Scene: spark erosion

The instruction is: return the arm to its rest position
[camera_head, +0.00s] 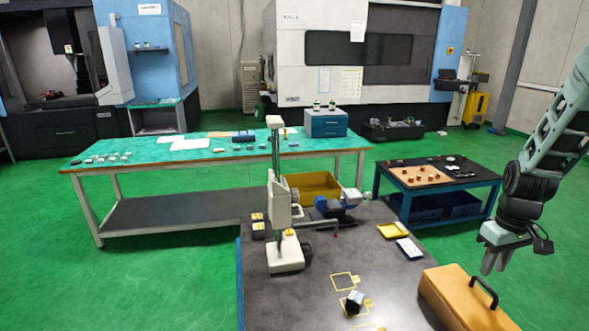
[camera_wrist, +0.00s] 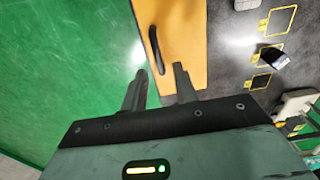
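My arm comes in from the right in the head view. My gripper (camera_head: 494,268) hangs in the air at the table's right edge, fingers pointing down, close to an orange case (camera_head: 458,300) with a black handle (camera_head: 485,292). In the wrist view my gripper (camera_wrist: 158,84) has its two fingers apart with nothing between them. There, the orange case (camera_wrist: 186,45) lies beyond the fingertips, with green floor to its left. The height of the fingers above the case is hard to tell.
The dark table (camera_head: 330,262) bears a height gauge (camera_head: 283,240), a dark block (camera_head: 355,302) by yellow outlines, a yellow tray (camera_head: 392,230) and a white device (camera_head: 409,248). A low blue table (camera_head: 440,177) stands behind my gripper. Green floor (camera_head: 560,290) is free at right.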

